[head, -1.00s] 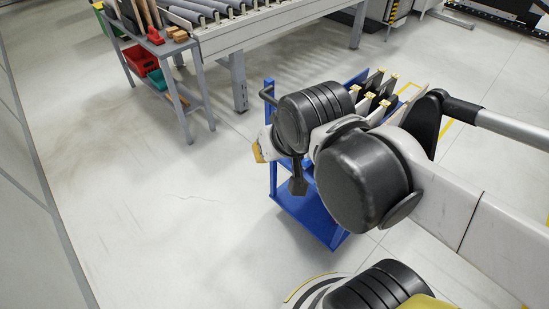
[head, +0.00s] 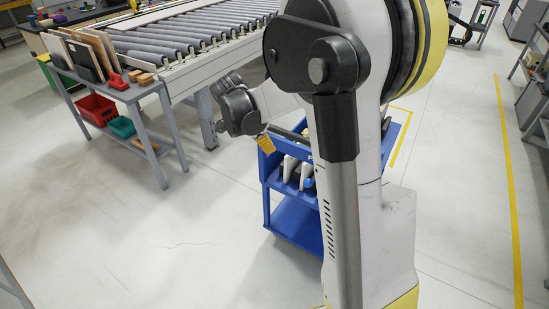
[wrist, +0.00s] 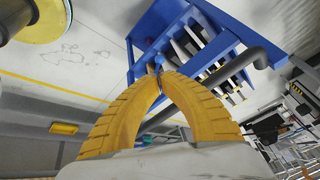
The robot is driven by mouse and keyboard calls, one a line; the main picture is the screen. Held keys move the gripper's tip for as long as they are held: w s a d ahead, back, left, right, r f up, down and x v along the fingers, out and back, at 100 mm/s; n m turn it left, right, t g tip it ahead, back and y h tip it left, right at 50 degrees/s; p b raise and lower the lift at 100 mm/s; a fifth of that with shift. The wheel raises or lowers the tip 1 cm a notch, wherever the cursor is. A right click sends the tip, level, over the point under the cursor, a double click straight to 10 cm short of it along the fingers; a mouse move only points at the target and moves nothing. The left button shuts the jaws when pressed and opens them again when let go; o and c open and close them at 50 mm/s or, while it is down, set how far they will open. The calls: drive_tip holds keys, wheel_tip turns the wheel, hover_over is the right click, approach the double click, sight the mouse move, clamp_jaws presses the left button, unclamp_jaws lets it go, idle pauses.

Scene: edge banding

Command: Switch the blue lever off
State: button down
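I cannot make out a blue lever in either view. My gripper (wrist: 160,76) has two ridged yellow fingers whose tips come together in the wrist view, with nothing clearly held between them. A blue part of the cart shows just beyond the tips. In the head view my gripper (head: 265,143) is a small yellow shape above the left side of the blue cart (head: 297,222), partly hidden by my arm. The blue cart also shows in the wrist view (wrist: 152,28), tilted, with a dark grey handle bar (wrist: 235,65) and several upright slats.
A roller conveyor (head: 200,30) runs behind the cart. A grey side table (head: 150,88) at left holds boards, a red bin (head: 97,109) and a green bin (head: 122,127). The floor at left and front is open. My arm blocks the middle of the head view.

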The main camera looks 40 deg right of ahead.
sight(307, 183)
drive_tip(key=w+d+f+m+g, duration=0.1)
drive_tip(key=d+f+m, duration=0.3)
drive_tip(key=f, duration=0.2)
drive_tip(key=w+d+f+m+g+h, duration=0.1)
drive_tip(key=d+f+m+g, duration=0.1)
drive_tip(key=d+f+m, duration=0.2)
wheel_tip(307, 183, down, 4)
drive_tip(key=shift+w+d+r+m+b, duration=0.2)
drive_tip(key=shift+m+b, duration=0.25)
drive_tip(key=shift+m, duration=0.35)
drive_tip(key=b+x, duration=0.3)
drive_tip(key=x, duration=0.4)
drive_tip(key=b+x, duration=0.3)
drive_tip(key=x, duration=0.3)
drive_tip(key=shift+s+d+f, duration=0.15)
drive_tip(key=shift+s+d, duration=0.15)
drive_tip(key=shift+d, duration=0.1)
drive_tip(key=shift+d+f, duration=0.1)
drive_tip(key=shift+d, duration=0.05)
